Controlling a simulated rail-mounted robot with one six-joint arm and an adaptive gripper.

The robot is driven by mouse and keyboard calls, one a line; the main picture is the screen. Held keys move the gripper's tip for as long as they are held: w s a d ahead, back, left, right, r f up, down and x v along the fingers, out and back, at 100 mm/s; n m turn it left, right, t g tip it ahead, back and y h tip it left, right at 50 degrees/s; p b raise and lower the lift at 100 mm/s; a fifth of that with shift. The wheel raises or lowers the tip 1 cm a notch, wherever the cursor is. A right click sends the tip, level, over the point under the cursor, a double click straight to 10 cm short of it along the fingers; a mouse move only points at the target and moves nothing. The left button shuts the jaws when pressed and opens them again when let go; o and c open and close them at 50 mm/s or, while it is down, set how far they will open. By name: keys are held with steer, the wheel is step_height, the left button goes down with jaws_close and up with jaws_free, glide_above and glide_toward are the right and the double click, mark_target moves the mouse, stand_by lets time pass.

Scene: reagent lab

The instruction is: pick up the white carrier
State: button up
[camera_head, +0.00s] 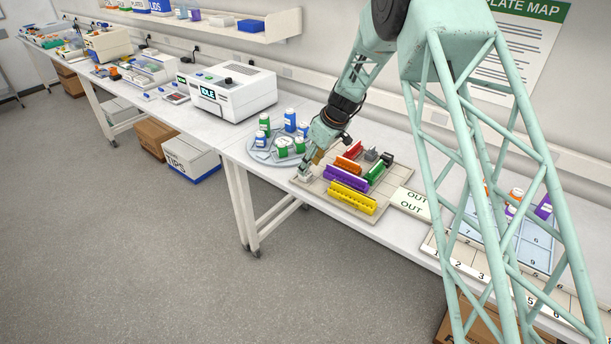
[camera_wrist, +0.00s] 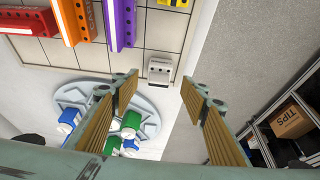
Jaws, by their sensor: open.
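The white carrier (camera_wrist: 160,70) is a small, short block with dark holes. It sits at the corner of the tiled board (camera_wrist: 152,38) in the wrist view. In the head view the white carrier (camera_head: 305,178) shows at the board's left corner, partly hidden by my gripper (camera_head: 314,162). In the wrist view my gripper (camera_wrist: 158,84) is open, with one finger to each side of the carrier in the picture. Nothing is between the fingers in their grip. I cannot tell the exact height of the fingertips above the carrier.
Purple (camera_head: 347,179), yellow (camera_head: 351,198), orange (camera_head: 348,164), red (camera_head: 355,150) and green (camera_head: 375,172) carriers stand on the board. A round tray (camera_head: 258,156) with several bottles is left of it. An OUT plate (camera_head: 409,203) lies to the right.

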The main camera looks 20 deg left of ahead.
steer(key=shift+f, duration=0.1)
steer(key=shift+p+x, duration=0.4)
steer(key=shift+x, duration=2.1)
steer(key=shift+w+a, duration=0.1)
steer(key=shift+c, duration=0.5)
steer(key=c, duration=0.8)
